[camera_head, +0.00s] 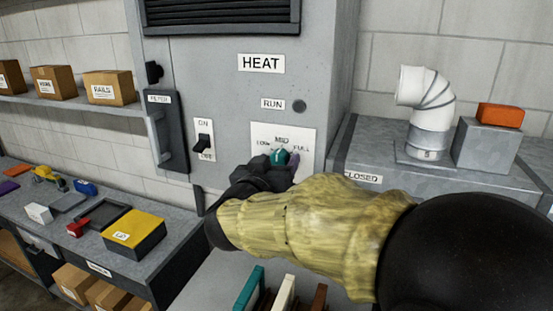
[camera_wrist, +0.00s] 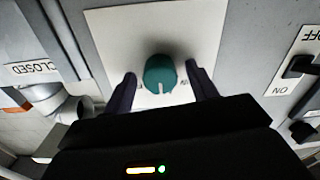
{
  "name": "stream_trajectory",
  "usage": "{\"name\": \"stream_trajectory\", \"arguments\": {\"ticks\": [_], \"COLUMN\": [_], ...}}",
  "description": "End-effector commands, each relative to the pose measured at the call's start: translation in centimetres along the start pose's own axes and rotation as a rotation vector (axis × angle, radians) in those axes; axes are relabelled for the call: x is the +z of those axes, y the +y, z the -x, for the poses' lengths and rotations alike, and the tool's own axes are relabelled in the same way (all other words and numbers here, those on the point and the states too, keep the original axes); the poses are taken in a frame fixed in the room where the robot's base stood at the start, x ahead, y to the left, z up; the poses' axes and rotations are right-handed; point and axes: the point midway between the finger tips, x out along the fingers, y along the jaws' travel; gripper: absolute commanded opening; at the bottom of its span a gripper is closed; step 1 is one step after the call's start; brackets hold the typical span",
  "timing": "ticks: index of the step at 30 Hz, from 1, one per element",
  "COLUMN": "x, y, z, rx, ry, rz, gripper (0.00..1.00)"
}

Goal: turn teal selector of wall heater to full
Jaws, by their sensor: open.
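The teal selector (camera_head: 279,157) is a round knob on a white plate (camera_head: 300,134) marked LOW, MID and FULL, on the front of the grey wall heater (camera_head: 225,85). In the wrist view, which is upside down, the knob (camera_wrist: 160,73) has a pale mark pointing down the picture, which matches about MID. My gripper (camera_head: 276,165) is at the knob. In the wrist view my gripper (camera_wrist: 161,82) is open, one dark finger on each side of the knob, with gaps showing.
Left of the plate are an ON/OFF rocker switch (camera_head: 204,143) and a FILTER panel with a handle (camera_head: 156,138). A grey duct box (camera_head: 360,150) marked CLOSED stands right. A bench (camera_head: 165,240) with small items is at left. Upright coloured pieces (camera_head: 283,292) stand below my arm.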

Motion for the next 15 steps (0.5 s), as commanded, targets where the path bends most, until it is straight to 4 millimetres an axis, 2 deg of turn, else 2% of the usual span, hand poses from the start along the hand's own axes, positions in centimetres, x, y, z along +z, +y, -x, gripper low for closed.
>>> {"name": "stream_trajectory", "arguments": {"ticks": [6,12,13,15], "x": [0.02,0.00,0.00,0.00], "y": [-0.04,-0.06,-0.07,-0.08], "z": [0.03,0.06,0.07,0.08], "rx": [-0.001,-0.001,-0.001,-0.001], "ry": [0.000,0.000,0.000,0.000], "rz": [-0.001,-0.001,-0.001,-0.001], "gripper": [0.56,0.16,0.13,0.13]}}
